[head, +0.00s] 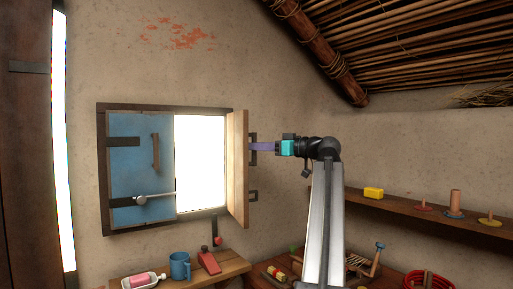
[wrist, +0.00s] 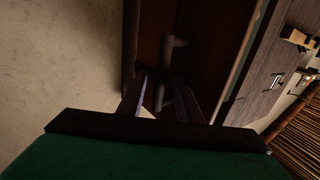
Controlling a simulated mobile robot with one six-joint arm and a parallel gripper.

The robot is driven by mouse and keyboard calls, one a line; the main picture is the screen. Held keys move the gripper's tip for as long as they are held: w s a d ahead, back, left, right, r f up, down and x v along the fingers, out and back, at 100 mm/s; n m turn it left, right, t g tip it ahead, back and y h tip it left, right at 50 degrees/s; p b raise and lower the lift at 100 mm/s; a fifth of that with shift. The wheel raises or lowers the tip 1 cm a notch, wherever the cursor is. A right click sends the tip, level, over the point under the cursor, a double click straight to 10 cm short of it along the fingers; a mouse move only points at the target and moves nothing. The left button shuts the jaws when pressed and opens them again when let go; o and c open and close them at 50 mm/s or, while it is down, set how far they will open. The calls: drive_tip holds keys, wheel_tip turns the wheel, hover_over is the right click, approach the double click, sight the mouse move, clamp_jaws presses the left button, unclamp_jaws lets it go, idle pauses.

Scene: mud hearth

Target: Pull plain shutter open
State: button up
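The plain shutter (head: 237,170), a bare wooden panel, stands swung out into the room from the window's right side. A dark handle (head: 252,150) projects from its right-hand face. My gripper (head: 262,146) reaches in from the right at this handle. In the wrist view the handle (wrist: 160,92) is a dark bar between the two purple fingers of my gripper (wrist: 160,88). Narrow gaps seem to show between the fingers and the bar, so the fingers look open around it. The view is dark, and contact is hard to make out.
The blue shutter (head: 138,180) covers the window's left half. Below are a blue mug (head: 180,267), a bottle (head: 143,281) and a red object (head: 208,262) on a bench. A wall shelf (head: 430,218) on the right holds small items.

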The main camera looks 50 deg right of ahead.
drive_tip(key=s+d, duration=0.2)
drive_tip(key=s, duration=1.1)
idle(0.4)
